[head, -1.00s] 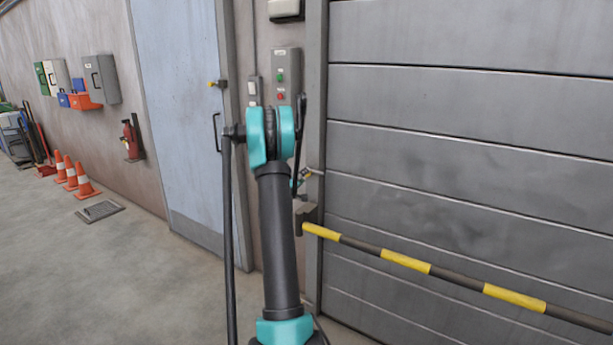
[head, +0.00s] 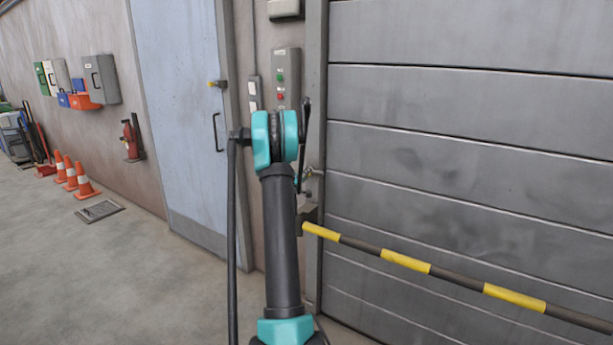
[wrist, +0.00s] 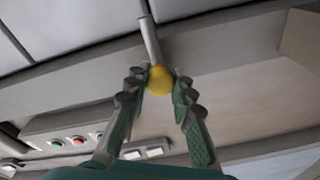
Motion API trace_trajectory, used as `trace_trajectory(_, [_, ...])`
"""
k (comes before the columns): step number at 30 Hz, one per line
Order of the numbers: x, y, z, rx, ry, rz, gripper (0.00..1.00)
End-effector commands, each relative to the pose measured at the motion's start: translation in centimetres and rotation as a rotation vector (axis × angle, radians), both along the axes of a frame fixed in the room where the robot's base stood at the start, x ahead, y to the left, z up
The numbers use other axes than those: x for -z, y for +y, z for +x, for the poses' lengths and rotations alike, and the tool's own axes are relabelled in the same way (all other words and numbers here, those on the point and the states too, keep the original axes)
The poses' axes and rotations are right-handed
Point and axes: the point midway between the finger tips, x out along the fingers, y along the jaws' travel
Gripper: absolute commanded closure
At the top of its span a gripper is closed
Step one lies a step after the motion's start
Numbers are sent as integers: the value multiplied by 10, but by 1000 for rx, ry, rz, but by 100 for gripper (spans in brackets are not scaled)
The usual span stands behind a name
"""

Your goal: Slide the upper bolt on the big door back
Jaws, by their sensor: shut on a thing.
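The big door (head: 470,150) is the grey panelled one filling the right of the head view. Its bolt (head: 314,173) shows small at the door's left edge, partly behind my arm. In the wrist view, the bolt is a plain metal rod (wrist: 151,42) with a round yellow knob (wrist: 160,80) at its near end. My gripper (wrist: 159,84) is shut on the knob, with one finger on each side. The rod runs from the knob across the grey frame toward the door panels. In the head view my gripper is mostly hidden behind my arm.
A yellow-and-black bar (head: 415,264) crosses the big door below the bolt. A button box (head: 286,78) is on the wall left of the frame. A blue-grey door (head: 180,110) stands further left.

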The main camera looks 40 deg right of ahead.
Motion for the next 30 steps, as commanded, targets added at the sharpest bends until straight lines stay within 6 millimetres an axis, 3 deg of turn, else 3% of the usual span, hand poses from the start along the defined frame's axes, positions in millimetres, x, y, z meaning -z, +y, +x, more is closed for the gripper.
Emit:
trace_trajectory(10, [0, 1, 3, -1, 1, -1, 100])
trace_trajectory(19, [0, 19, 45, -3, 1, -2, 100])
trace_trajectory(27, [-1, 20, 48, -4, 1, -2, 100])
trace_trajectory(28, [-1, 20, 48, -4, 1, -2, 76])
trace_trajectory(30, [-1, 20, 48, -5, 1, -2, 67])
